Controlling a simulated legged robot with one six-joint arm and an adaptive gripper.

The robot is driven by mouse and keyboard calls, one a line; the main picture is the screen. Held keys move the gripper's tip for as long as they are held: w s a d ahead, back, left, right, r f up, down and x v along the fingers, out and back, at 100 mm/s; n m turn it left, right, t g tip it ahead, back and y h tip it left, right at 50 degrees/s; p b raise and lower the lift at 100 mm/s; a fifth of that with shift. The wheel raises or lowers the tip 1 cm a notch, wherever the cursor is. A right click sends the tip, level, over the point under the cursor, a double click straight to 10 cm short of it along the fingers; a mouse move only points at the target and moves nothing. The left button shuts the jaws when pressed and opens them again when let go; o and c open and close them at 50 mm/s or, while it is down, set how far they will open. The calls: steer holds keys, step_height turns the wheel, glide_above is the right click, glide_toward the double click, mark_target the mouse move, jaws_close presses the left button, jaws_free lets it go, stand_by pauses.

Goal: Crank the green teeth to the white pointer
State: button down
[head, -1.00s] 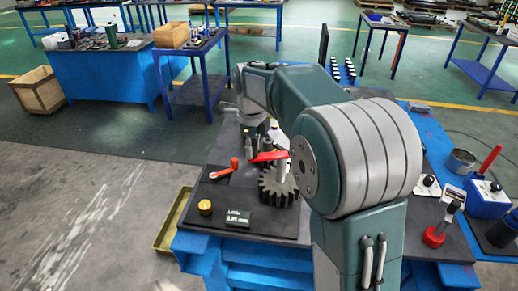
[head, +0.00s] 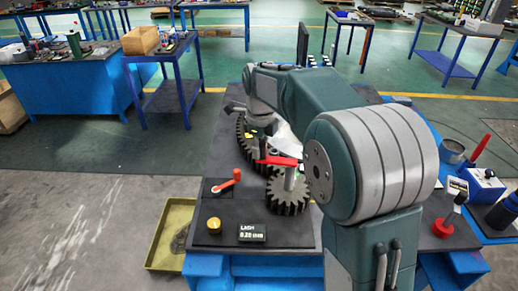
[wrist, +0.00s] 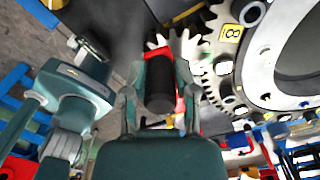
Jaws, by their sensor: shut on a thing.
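My gripper (wrist: 160,100) is shut on the dark crank handle (wrist: 160,75), with one finger on each side of it. The red crank arm (head: 279,161) runs from that handle to the post above the small dark gear (head: 288,196). The large toothed gear (head: 242,141) lies behind the small one, partly hidden by my arm. In the wrist view the large gear (wrist: 215,65) fills the upper right and bears a yellow label with an 8. I cannot make out green teeth clearly. A pale shape near the crank may be the white pointer, but I cannot tell.
A small red lever (head: 228,181), a yellow knob (head: 214,225) and a lash display (head: 252,233) sit on the bench front. A yellow tray (head: 168,240) lies left of the bench. Tools and a cup (head: 452,151) stand at the right.

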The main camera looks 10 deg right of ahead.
steer(key=shift+d, duration=0.2)
steer(key=shift+c, duration=2)
jaws_free()
steer(key=shift+d, duration=0.2)
steer(key=shift+a, duration=0.1)
steer(key=shift+r, duration=0.15)
step_height(320, 180, up, 12)
steer(key=shift+f, duration=0.15)
